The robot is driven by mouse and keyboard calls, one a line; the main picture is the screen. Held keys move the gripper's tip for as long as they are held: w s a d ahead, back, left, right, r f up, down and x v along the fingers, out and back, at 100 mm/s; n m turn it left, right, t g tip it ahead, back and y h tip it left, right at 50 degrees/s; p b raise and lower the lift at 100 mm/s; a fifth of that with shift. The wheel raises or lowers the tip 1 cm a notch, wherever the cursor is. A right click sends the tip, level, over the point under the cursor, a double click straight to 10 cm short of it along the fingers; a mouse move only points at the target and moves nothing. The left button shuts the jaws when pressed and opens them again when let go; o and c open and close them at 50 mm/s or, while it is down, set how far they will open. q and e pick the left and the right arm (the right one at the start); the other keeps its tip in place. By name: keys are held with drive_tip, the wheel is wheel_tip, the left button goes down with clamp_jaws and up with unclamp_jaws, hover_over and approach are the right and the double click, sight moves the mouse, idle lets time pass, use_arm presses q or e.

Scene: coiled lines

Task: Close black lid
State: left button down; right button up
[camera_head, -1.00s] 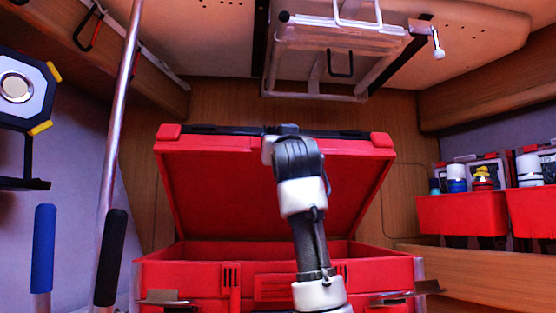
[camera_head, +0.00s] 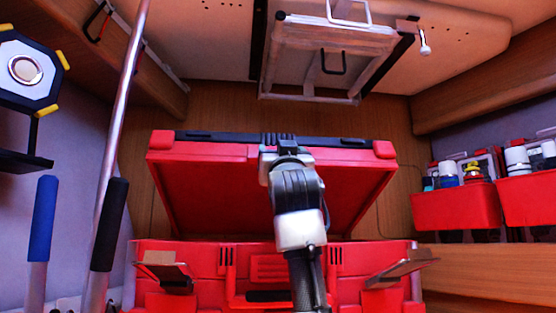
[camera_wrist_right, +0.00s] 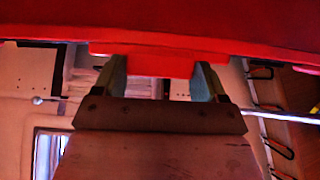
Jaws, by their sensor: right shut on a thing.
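A large red box (camera_head: 195,262) stands in the middle of the head view. Its lid (camera_head: 190,185) is raised and tilted forward over it, with its red underside facing me and a black strip (camera_head: 345,141) along its top edge. My right gripper (camera_head: 286,150) is at the middle of that edge. In the right wrist view, the gripper (camera_wrist_right: 160,78) is shut on a red part of the lid's edge (camera_wrist_right: 150,63), with a finger on each side. My arm covers part of the lid and box front. My left gripper is not in view.
Open metal latches (camera_head: 168,270) stick out from the box front. A metal pole (camera_head: 118,110) and blue (camera_head: 44,217) and black (camera_head: 108,225) handles stand at left. Red bins (camera_head: 455,207) line the right shelf. A folded rack (camera_head: 330,60) hangs above.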

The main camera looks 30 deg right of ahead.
drive_tip(key=shift+w, duration=0.1)
drive_tip(key=o, duration=1)
drive_tip(key=shift+a, duration=0.1)
drive_tip(key=shift+c, duration=0.2)
drive_tip(key=o, duration=0.3)
drive_tip(key=shift+w+f, duration=0.1)
drive_tip(key=shift+w, duration=0.1)
drive_tip(key=shift+s, duration=0.15)
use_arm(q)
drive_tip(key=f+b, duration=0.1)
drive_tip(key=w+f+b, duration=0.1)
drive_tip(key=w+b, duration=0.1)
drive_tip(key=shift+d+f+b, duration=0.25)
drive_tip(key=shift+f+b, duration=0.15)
use_arm(e)
drive_tip(key=v, duration=1)
drive_tip(key=shift+s+a+f, duration=0.15)
drive_tip(key=shift+s+a, duration=0.05)
